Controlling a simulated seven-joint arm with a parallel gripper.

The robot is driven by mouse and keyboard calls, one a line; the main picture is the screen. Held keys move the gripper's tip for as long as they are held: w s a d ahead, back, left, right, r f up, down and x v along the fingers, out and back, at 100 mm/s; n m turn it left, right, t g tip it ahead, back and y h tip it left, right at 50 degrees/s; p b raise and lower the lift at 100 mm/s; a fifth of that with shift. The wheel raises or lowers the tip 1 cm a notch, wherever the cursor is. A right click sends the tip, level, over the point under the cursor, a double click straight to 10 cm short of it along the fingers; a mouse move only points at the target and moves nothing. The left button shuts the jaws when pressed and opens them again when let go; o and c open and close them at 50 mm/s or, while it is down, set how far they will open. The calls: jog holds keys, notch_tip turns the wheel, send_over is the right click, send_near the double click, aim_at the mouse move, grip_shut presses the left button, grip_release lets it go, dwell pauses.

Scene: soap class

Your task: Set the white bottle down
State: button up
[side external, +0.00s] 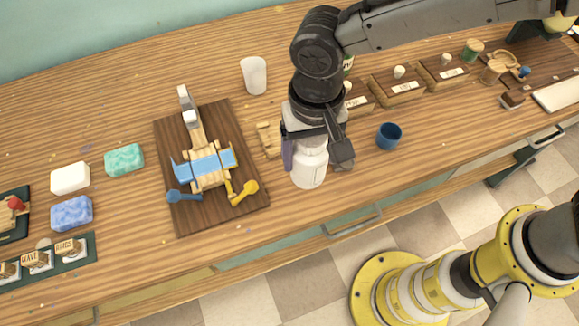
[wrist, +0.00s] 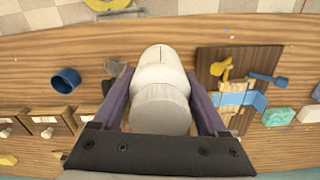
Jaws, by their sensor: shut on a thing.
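The white bottle (side external: 309,168) is held upright in my gripper (side external: 318,152) over the wooden counter, near its front edge. The bottle (wrist: 161,88) also fills the middle of the wrist view, between the two purple-grey fingers of my gripper (wrist: 160,92), which is shut on it. In the side view the bottle's bottom is close to the counter (side external: 330,215). I cannot tell whether it touches the wood.
A dark wooden board (side external: 245,192) with a wooden figure, blue cloth and small spoons lies to the left. A blue cup (side external: 389,136) stands to the right, and a white cup (side external: 254,75) behind. Soap bars (side external: 124,160) and labelled boxes (side external: 398,86) lie farther off.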

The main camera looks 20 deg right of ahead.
jog(key=shift+w+a+f, duration=0.4)
jog(key=shift+a+f, duration=0.05)
jog(key=shift+f, duration=0.75)
jog(key=shift+w+a+f, duration=0.35)
jog(key=shift+a+f, duration=0.1)
jog(key=shift+f, duration=0.7)
jog(key=shift+w+a+f, duration=0.4)
jog(key=shift+a+f, duration=0.05)
jog(key=shift+f, duration=0.75)
jog(key=o, duration=1.6)
jog(key=shift+f, duration=0.15)
jog(key=shift+c, duration=0.2)
notch_tip(320, 180, up, 12)
jog(key=shift+d+r, duration=0.1)
jog(key=shift+r, duration=0.1)
